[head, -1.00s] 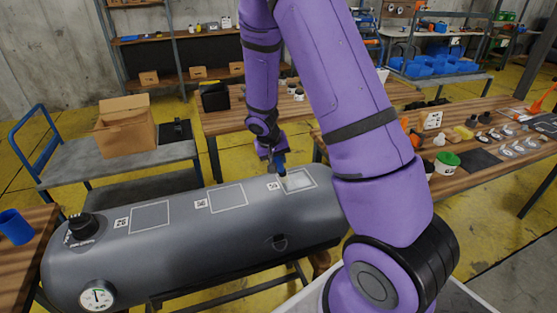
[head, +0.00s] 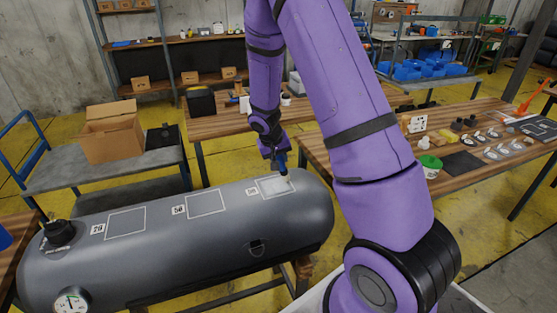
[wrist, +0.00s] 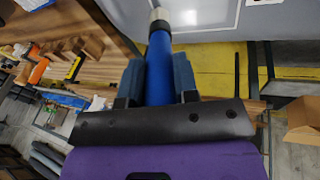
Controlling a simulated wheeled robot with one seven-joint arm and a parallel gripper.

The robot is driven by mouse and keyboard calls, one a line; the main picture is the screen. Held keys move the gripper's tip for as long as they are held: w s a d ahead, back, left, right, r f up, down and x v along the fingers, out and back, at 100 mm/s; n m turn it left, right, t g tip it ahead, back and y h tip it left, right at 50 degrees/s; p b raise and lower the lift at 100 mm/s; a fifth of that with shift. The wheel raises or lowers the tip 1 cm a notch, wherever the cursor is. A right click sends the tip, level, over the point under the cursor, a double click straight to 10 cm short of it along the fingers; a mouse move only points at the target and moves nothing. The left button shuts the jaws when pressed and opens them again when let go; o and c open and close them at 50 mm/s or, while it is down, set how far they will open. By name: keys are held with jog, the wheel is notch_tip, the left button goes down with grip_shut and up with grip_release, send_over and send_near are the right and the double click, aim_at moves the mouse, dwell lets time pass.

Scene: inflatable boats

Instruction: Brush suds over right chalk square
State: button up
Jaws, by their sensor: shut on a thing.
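A grey inflatable boat tube (head: 170,250) lies across the head view with three chalk squares along its top. The right chalk square (head: 266,189) holds a whitish patch of suds (head: 277,185). My gripper (head: 279,160) is shut on a blue-handled brush (wrist: 160,65), over the upper right part of that square. The brush's metal collar shows at the top of the wrist view; its bristles are out of that frame and too small to judge for contact in the head view. A chalk line (wrist: 205,30) shows beside the collar.
The middle square (head: 206,203) and left square (head: 126,222) have number labels beside them. A black valve (head: 59,231) and a gauge (head: 71,300) sit at the tube's left end. A bench (head: 330,160) with a green-lidded tub (head: 430,163) stands to the right.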

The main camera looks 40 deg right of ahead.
notch_tip(320, 180, up, 2)
jog(key=shift+w+a, duration=0.1)
jog(key=shift+a, duration=0.05)
jog(key=shift+r, duration=2.85)
